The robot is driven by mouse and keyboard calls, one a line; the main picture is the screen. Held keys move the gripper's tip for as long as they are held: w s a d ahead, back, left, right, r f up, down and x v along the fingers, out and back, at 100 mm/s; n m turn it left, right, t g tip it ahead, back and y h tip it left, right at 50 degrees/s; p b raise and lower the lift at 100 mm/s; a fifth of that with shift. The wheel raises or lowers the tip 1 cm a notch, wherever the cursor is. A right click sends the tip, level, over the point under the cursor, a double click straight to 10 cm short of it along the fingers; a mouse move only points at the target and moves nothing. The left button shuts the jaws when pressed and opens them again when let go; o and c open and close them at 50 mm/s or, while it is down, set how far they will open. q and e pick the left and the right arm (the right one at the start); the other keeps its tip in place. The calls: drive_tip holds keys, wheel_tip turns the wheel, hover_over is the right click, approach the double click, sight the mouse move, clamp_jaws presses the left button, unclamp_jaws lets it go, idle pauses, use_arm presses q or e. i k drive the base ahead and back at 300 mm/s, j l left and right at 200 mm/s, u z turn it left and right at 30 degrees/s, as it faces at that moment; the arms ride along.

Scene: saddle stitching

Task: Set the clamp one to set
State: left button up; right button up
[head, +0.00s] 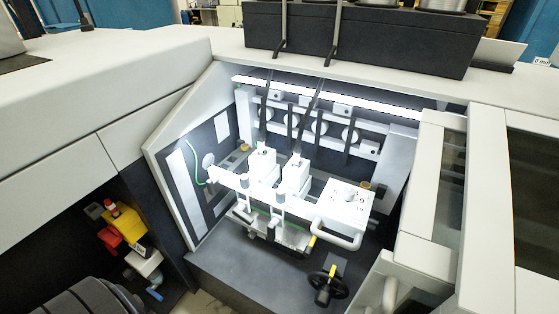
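A lit, open bay in the white machine holds a stitching unit. Two white upright blocks, a left block (263,164) and a right block (297,176), stand side by side on it. A small lever with a yellow tip (312,242) sits below them. A black handwheel (327,287) with a yellow part is at the bay's lower front. No label is readable, so I cannot tell which part is clamp one or how it is set. Neither of my grippers is in view.
A white box with a curved handle (345,205) is right of the blocks. Slanted dark bars (310,110) cross the back. The bay's side panels (205,170) and the right frame (425,190) bound it. A red and yellow device (118,228) is at lower left.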

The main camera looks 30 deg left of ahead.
sight(236, 211)
drive_tip(key=u, duration=1.3)
